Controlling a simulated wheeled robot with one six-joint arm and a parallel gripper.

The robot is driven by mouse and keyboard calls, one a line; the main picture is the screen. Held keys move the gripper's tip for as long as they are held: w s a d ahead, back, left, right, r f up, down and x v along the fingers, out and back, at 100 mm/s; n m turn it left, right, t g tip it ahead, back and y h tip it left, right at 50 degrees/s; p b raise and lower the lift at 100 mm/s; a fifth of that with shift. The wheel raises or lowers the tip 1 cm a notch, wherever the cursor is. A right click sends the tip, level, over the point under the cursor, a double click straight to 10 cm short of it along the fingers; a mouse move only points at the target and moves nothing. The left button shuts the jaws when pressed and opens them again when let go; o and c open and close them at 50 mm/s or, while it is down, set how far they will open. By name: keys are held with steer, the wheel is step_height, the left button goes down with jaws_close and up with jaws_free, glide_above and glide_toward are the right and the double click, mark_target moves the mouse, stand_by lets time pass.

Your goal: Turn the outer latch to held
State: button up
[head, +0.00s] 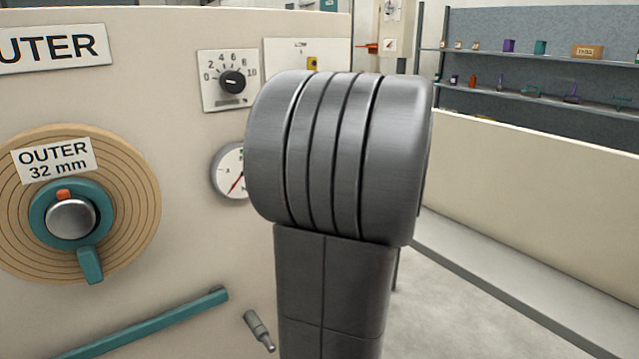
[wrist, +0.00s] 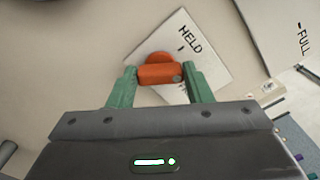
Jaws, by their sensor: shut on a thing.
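In the wrist view an orange latch (wrist: 158,76) sits on a white plate (wrist: 205,65) marked HELD with a short tick. Its bar lies about level across the picture, with a rounded orange part behind it. The HELD mark is up and to the right of the latch. My gripper (wrist: 160,71) has one green finger at each end of the bar and is shut on it. The plate's lower part is hidden by my gripper. I cannot clearly make out the latch or my gripper in the head view; my arm blocks the middle.
In the head view the cream panel carries an OUTER sign (head: 52,47), a wooden disc (head: 130,220) labelled OUTER 32 mm, a 0–10 dial (head: 232,82), a gauge (head: 229,171) and a teal bar (head: 150,326). A plate marked FULL (wrist: 285,35) is at the wrist view's right.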

steer(key=n+b, duration=0.2)
steer(key=b, duration=0.1)
steer(key=n+b, duration=0.5)
steer(key=b, duration=0.1)
steer(key=shift+f+b, duration=0.25)
steer(key=shift+b, duration=0.15)
steer(key=shift+r+n, duration=0.1)
steer(key=shift+n, duration=0.2)
steer(key=o, duration=1)
steer(key=shift+s, duration=0.1)
steer(key=p+v, duration=0.1)
steer(key=v, duration=1.2)
steer(key=shift+s+d, duration=0.2)
steer(key=shift+s, duration=0.1)
